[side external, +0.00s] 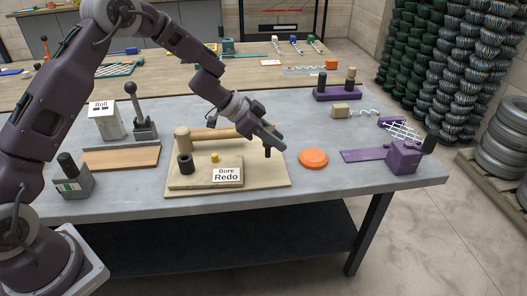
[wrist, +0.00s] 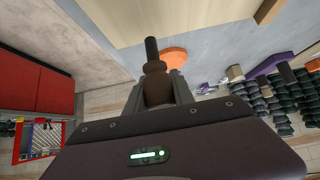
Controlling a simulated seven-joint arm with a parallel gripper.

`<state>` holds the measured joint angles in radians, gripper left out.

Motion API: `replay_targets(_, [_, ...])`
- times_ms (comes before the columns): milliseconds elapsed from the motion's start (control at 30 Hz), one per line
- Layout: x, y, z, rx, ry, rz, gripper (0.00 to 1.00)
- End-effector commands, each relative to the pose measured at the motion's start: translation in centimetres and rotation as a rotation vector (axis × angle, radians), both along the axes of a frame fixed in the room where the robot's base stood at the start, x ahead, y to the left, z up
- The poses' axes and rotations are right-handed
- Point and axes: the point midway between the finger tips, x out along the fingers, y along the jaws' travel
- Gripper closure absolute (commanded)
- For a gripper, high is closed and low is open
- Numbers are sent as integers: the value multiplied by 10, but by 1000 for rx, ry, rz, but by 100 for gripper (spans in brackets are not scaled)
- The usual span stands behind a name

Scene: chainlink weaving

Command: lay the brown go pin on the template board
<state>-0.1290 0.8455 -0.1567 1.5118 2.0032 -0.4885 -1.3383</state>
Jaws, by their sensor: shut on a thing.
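My gripper (side external: 272,143) is shut on the brown go pin. In the wrist view the pin's brown body (wrist: 156,86) sits between my fingers (wrist: 158,92), with a thin dark rod (wrist: 152,50) sticking out beyond them. In the side view only a small dark end (side external: 267,153) of it shows below my fingers. A pale wooden board (side external: 272,180), which looks like the template board, lies on the grey table under and left of my gripper. It carries a thinner plate with a black ring (side external: 185,163), a yellow plug (side external: 214,157) and a "Bore Redo" card (side external: 227,175).
An orange disc (side external: 313,158) lies right of the board. A purple block fixture (side external: 403,158) stands at the right edge, a purple stand (side external: 337,93) behind. A brown flat board (side external: 120,157) lies at left.

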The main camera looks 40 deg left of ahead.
Motion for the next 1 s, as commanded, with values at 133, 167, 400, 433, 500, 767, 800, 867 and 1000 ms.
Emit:
replay_targets(133, [-1,1,-30,-3,6,4,100])
replay_targets(167, [-1,1,-34,-2,4,3,100])
replay_targets(400, [0,0,-37,-1,0,2,100])
replay_targets(433, [0,0,-37,-1,0,2,100])
replay_targets(500, [-1,0,-39,0,2,3,100])
replay_targets(767, [-1,1,-40,0,1,2,49])
replay_targets(800, [0,1,-40,0,1,2,49])
replay_targets(867, [-1,1,-40,0,1,2,49])
replay_targets(1000, [0,0,-37,-1,0,2,49])
